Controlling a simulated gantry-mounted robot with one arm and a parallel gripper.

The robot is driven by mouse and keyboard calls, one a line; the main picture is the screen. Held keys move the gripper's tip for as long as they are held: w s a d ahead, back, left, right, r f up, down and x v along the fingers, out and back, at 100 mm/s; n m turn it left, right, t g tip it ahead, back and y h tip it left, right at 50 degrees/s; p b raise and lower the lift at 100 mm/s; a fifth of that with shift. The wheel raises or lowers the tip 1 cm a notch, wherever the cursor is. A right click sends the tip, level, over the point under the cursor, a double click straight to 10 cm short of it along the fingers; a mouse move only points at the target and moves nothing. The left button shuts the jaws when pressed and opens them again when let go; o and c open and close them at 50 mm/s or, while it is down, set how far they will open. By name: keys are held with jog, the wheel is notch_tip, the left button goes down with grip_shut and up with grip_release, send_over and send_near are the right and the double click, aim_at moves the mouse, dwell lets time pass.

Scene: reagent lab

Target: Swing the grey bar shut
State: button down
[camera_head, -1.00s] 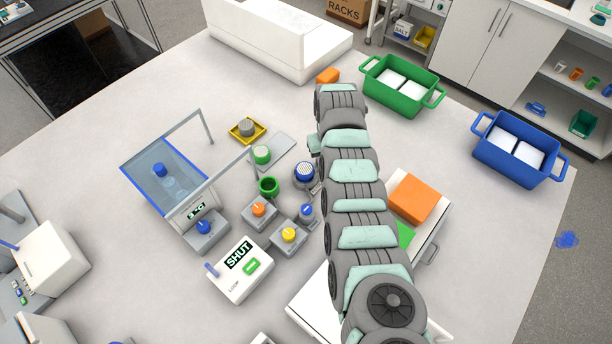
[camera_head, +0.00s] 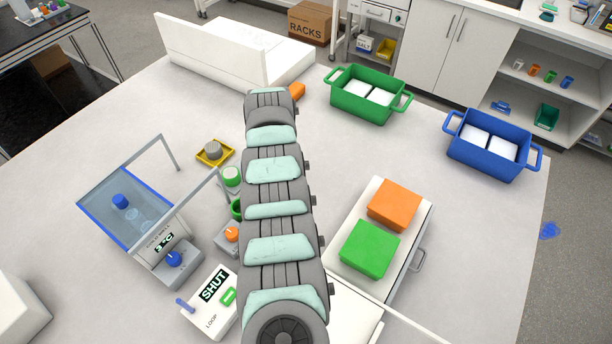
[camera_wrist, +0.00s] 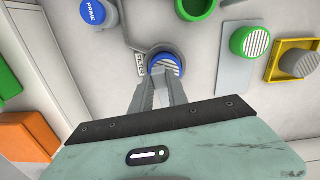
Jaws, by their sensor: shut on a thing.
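My gripper (camera_wrist: 165,80) shows in the wrist view, its two grey fingers closed around a blue-rimmed cap with a striped top (camera_wrist: 165,60). A thin bent grey bar (camera_wrist: 129,30) runs down the bench to beside this cap; whether it joins the cap I cannot tell. In the head view my arm hides the gripper and this cap. Grey frame bars (camera_head: 187,198) stand over a glass-walled blue bath (camera_head: 112,212) at the left. Which grey bar is the task's one I cannot tell for sure.
A box with a SHUT display (camera_head: 212,287) stands at front left. A green-topped cap (camera_wrist: 247,42) and a yellow tray (camera_wrist: 273,72) lie right of my fingers. A blue PRIME button (camera_wrist: 98,13) lies left. Orange (camera_head: 395,203) and green blocks (camera_head: 369,249) sit right of my arm.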

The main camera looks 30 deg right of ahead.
jog(key=shift+w+a+f+m+b, duration=0.2)
jog(key=shift+w+m+b, duration=0.25)
jog(key=shift+m+b, duration=0.45)
jog(key=c, duration=1.3)
grip_release()
jog(key=shift+r, duration=0.1)
jog(key=shift+r, duration=0.1)
notch_tip(320, 180, up, 11)
jog(key=shift+f, duration=0.15)
